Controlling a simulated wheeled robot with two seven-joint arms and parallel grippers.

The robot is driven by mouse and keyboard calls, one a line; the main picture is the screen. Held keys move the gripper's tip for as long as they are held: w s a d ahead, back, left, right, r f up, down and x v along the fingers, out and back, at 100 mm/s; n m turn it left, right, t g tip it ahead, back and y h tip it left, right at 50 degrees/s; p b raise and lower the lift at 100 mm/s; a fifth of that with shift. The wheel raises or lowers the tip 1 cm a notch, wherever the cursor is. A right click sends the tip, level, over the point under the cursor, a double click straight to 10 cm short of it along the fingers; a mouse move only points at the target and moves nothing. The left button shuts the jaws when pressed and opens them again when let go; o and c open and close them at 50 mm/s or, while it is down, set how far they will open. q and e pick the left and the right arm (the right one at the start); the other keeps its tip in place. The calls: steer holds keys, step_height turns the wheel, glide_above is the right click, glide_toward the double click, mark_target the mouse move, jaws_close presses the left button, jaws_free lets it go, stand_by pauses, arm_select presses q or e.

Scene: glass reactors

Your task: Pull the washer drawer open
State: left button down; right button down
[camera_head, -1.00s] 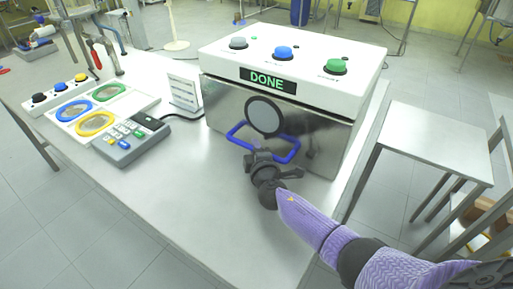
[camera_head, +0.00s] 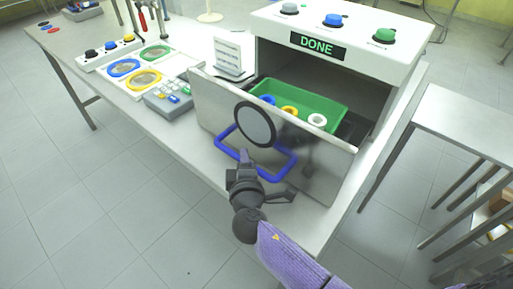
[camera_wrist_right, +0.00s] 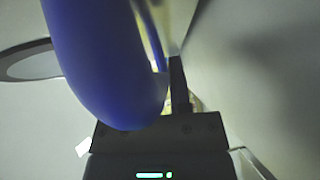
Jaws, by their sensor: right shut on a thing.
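The washer (camera_head: 350,30) is a white-topped box with a "DONE" display. Its steel drawer (camera_head: 310,165) stands pulled out toward me, with a round dark window on the front. A blue loop handle (camera_head: 223,137) sticks out from the drawer front. My right gripper (camera_head: 245,160) is shut on the handle's front bar. In the right wrist view the blue handle (camera_wrist_right: 105,60) fills the space before the gripper. Inside the drawer is a green tray (camera_head: 325,100) with blue, yellow and white ring-like pieces. My left gripper is not in view.
A grey keypad box (camera_head: 168,98), a white stand (camera_head: 230,55) and a panel with blue, green and yellow rings (camera_head: 143,80) stand left of the washer. A side table (camera_head: 470,120) stands at the right. Open floor lies in front of the table.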

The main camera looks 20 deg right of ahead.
steer(key=shift+s+a, duration=0.5)
steer(key=shift+a, duration=0.35)
steer(key=c, duration=0.6)
jaws_free()
steer(key=p+v, duration=0.1)
steer(key=v, duration=0.9)
